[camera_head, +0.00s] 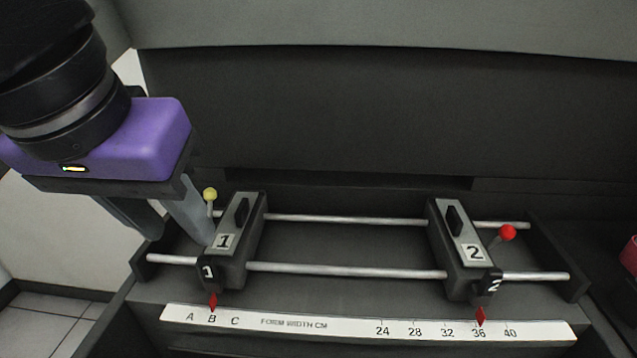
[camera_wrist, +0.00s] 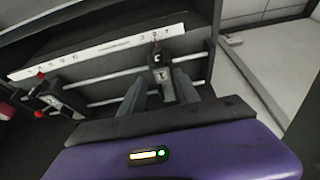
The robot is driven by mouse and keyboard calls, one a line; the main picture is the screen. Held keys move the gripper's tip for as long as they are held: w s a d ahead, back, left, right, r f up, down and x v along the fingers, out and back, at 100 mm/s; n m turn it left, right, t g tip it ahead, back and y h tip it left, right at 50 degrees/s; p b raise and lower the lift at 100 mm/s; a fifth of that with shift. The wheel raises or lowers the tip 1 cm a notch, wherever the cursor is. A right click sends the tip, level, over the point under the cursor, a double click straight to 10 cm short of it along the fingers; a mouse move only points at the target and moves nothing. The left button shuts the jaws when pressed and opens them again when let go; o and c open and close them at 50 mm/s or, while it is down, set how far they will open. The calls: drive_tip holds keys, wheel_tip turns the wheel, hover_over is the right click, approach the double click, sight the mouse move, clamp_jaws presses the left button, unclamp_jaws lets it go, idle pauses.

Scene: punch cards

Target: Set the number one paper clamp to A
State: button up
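The number one paper clamp (camera_head: 240,232) is a dark block on two metal rails, with a "1" label and a yellow-knobbed lever (camera_head: 210,194) at its left. Its red pointer (camera_head: 213,301) is at B on the white scale (camera_head: 290,322); A is just left of it. My gripper (camera_head: 180,236) is at the clamp's left side, fingers pointing down. In the wrist view the fingers (camera_wrist: 162,80) stand apart, with the number one clamp (camera_wrist: 160,76) showing between them. I cannot tell whether a finger touches the clamp.
The number two clamp (camera_head: 463,248), with a red-knobbed lever (camera_head: 508,232), sits at the right, its pointer at 36. The front rail (camera_head: 345,270) and rear rail (camera_head: 345,219) are clear between the clamps. An end wall (camera_head: 560,262) closes the right side.

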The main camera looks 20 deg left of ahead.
sight(202, 258)
drive_tip(key=shift+x, duration=3.9)
drive_tip(key=shift+c, duration=0.5)
clamp_jaws()
drive_tip(key=shift+s, duration=0.1)
